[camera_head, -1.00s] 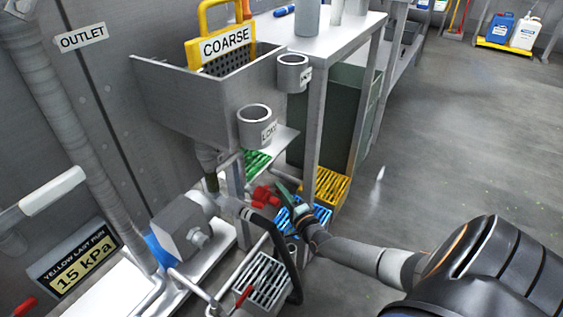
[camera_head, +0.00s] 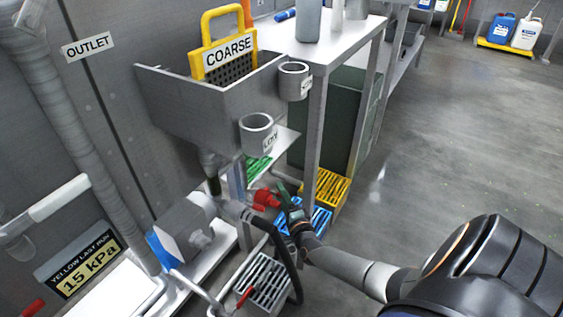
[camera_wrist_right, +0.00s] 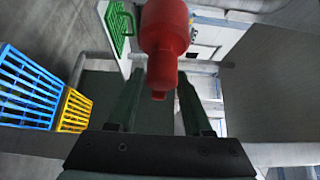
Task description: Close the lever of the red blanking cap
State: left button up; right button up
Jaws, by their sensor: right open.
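The red blanking cap (camera_head: 264,198) is low beneath the sink, at the end of the grey pipework. In the right wrist view the red cap (camera_wrist_right: 165,40) is large at the top centre, with a narrow red tab pointing down between my fingers. I cannot tell for sure whether this tab is the lever. My right gripper (camera_head: 284,192) is just right of the cap in the head view. In the wrist view its two dark green fingers (camera_wrist_right: 157,105) are apart, with the tab between them and no clear contact. My left gripper is out of view.
A black hose (camera_head: 288,250) curves down in front. The grey sink (camera_head: 190,105) overhangs on the left. Open floor (camera_head: 450,130) lies to the right.

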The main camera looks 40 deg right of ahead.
jog(key=p+v, duration=0.4)
jog(key=v, duration=0.8)
jog(key=shift+s, duration=0.25)
jog(key=shift+a, duration=0.1)
